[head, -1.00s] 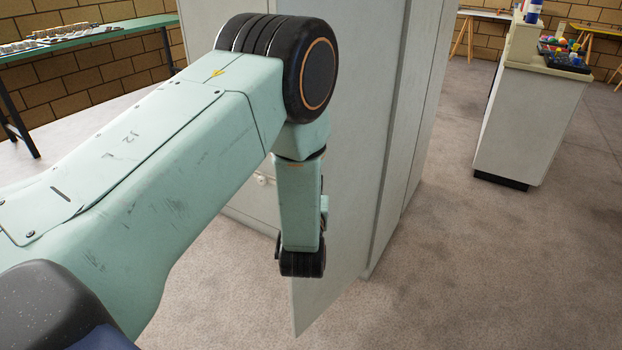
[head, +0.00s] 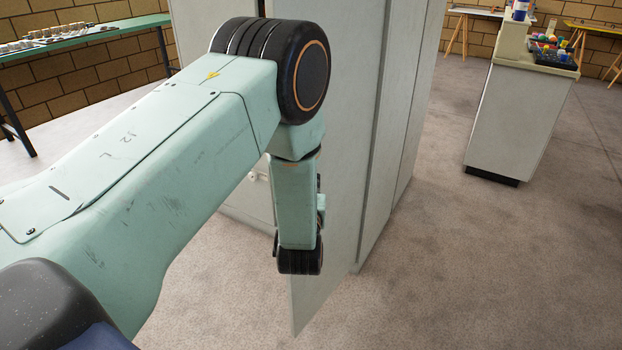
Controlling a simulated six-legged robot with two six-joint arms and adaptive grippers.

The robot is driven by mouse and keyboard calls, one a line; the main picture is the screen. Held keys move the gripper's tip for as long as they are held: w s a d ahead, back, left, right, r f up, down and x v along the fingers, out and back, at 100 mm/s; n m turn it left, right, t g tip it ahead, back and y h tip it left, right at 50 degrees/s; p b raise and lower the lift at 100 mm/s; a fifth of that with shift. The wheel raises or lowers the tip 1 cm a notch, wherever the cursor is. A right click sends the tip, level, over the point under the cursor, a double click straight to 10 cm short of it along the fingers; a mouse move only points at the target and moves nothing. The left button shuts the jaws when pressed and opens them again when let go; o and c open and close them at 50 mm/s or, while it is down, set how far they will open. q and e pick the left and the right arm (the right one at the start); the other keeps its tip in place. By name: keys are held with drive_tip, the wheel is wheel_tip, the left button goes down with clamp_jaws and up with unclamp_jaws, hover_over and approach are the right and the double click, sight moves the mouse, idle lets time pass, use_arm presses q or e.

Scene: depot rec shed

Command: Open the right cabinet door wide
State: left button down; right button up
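The grey cabinet stands in the middle of the head view, with its outer side (head: 402,120) facing right. Its right door (head: 345,130) stands open as a flat grey panel swung out towards me, its lower free corner near the bottom of the picture. My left arm reaches in from the left and crosses in front of this door. Its wrist hangs down over the door panel. The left gripper's fingers are hidden behind the wrist, so any contact with the door cannot be told. My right gripper is not in view.
A pale counter (head: 515,120) with bottles and a black tray (head: 552,55) of colourful items stands at the right. A green-topped bench (head: 90,37) is at the back left. Trestle tables stand at the back right. The floor (head: 450,270) right of the door is clear.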

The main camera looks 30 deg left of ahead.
use_arm(q)
drive_tip(key=shift+s+a+f, duration=0.15)
drive_tip(key=shift+s+f, duration=0.15)
drive_tip(key=shift+f, duration=0.05)
drive_tip(key=c, duration=1.8)
unclamp_jaws()
drive_tip(key=shift+c, duration=0.2)
drive_tip(key=shift+o, duration=0.6)
drive_tip(key=shift+r, duration=0.3)
drive_tip(key=shift+s+d+f, duration=0.1)
drive_tip(key=shift+d, duration=0.15)
drive_tip(key=v, duration=1.1)
drive_tip(key=shift+s, duration=0.4)
